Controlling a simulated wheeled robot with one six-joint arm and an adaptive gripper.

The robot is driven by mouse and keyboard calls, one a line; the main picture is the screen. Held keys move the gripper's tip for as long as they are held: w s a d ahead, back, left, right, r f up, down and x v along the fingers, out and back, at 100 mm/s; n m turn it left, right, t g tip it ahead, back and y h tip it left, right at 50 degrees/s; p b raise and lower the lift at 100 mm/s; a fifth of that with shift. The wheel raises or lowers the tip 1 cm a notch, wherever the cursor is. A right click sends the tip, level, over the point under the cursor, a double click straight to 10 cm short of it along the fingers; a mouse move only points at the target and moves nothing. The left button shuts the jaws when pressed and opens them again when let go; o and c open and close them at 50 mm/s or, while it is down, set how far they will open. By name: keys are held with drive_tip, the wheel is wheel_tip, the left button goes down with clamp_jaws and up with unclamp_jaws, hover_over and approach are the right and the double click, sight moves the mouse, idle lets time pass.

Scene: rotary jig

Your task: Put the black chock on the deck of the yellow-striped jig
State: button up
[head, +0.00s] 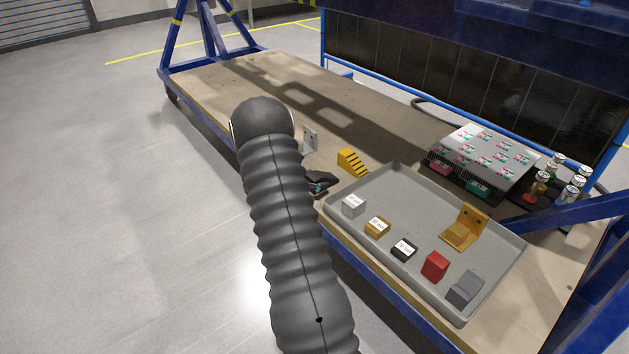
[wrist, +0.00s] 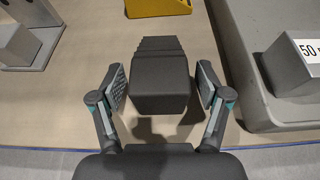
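The black chock (wrist: 160,83) is a dark stepped block in the wrist view. My gripper (wrist: 161,86) has one finger on each side of it, with a narrow gap showing at both sides, so it looks open around the chock. Whether the chock rests fully on the wood is hard to tell. In the head view my arm partly hides the gripper (head: 320,184), low over the near edge of the deck. The wooden deck (head: 215,88) lies on a blue frame, whose far-left uprights (head: 178,20) carry yellow bands.
A grey tray (head: 395,180) with several small blocks and an orange bracket stands close right of the gripper. A yellow stepped block (head: 352,162) and a metal bracket (head: 310,139) stand nearby. The deck's far left is clear.

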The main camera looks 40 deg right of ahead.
drive_tip(key=shift+r, duration=0.1)
drive_tip(key=shift+r, duration=0.15)
drive_tip(key=p+v, duration=0.1)
drive_tip(key=v, duration=1)
drive_tip(key=s+a+r+m+y, duration=0.3)
drive_tip(key=s+a+r+m, duration=0.15)
drive_tip(key=a+r, duration=0.3)
drive_tip(key=s+a+r+m+y, duration=0.2)
drive_tip(key=s+a+r+m, duration=0.2)
drive_tip(key=s+a+r, duration=0.3)
drive_tip(key=s+a+r+m+t+y, duration=0.3)
drive_tip(key=s+a, duration=0.4)
drive_tip(key=a, duration=0.3)
drive_tip(key=s+a+r+m+t+y, duration=0.4)
drive_tip(key=s+a, duration=0.4)
drive_tip(key=a, duration=0.2)
wheel_tip(320, 180, up, 2)
drive_tip(key=shift+a+r+m+y, duration=0.1)
drive_tip(key=shift+a+m+y, duration=0.15)
drive_tip(key=shift+m+y, duration=0.5)
drive_tip(key=shift+s+d, duration=0.1)
